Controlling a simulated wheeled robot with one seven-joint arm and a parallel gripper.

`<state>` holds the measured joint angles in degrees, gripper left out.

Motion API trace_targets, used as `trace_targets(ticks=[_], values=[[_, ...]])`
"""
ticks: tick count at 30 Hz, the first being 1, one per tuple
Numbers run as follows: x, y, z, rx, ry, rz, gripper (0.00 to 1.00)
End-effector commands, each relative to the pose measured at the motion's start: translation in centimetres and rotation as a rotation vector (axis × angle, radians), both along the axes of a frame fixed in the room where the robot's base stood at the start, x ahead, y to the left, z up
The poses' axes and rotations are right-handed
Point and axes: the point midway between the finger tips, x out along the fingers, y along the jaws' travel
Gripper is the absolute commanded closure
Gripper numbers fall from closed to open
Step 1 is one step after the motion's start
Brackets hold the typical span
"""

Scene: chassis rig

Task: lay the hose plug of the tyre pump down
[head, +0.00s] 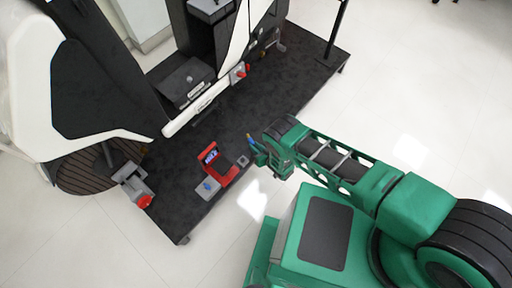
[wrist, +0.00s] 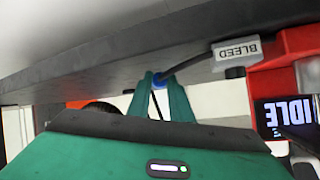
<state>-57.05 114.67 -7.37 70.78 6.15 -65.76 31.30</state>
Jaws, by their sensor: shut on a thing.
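The tyre pump (head: 222,172) is a red unit with a lit screen on the dark platform in the head view. In the wrist view its red body (wrist: 262,92) is at the right, with a screen reading IDLE. My gripper (head: 253,146) is at the platform's near edge, right of the pump. In the wrist view my green fingers (wrist: 160,84) are shut on the hose plug (wrist: 173,84), of which a blue part shows at the tips. A dark hose runs from it towards a grey block marked BLEED (wrist: 236,56). The fingers hide most of the plug.
The dark platform (head: 290,100) has free room right of the pump. A grey pad with a blue mark (head: 207,188) lies beside the pump. A black-and-white machine (head: 180,80) stands behind. A grey-and-red fixture (head: 136,186) is at the platform's left end.

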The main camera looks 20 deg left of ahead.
Motion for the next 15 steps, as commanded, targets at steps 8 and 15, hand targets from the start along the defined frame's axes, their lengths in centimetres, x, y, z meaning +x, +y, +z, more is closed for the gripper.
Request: trace_targets(ticks=[8, 15], values=[[0.0, 0.0, -0.5, 0.001, 0.001, 0.0, 1.0], [0.0, 0.0, -1.1, 0.001, 0.0, -0.001, 1.0]])
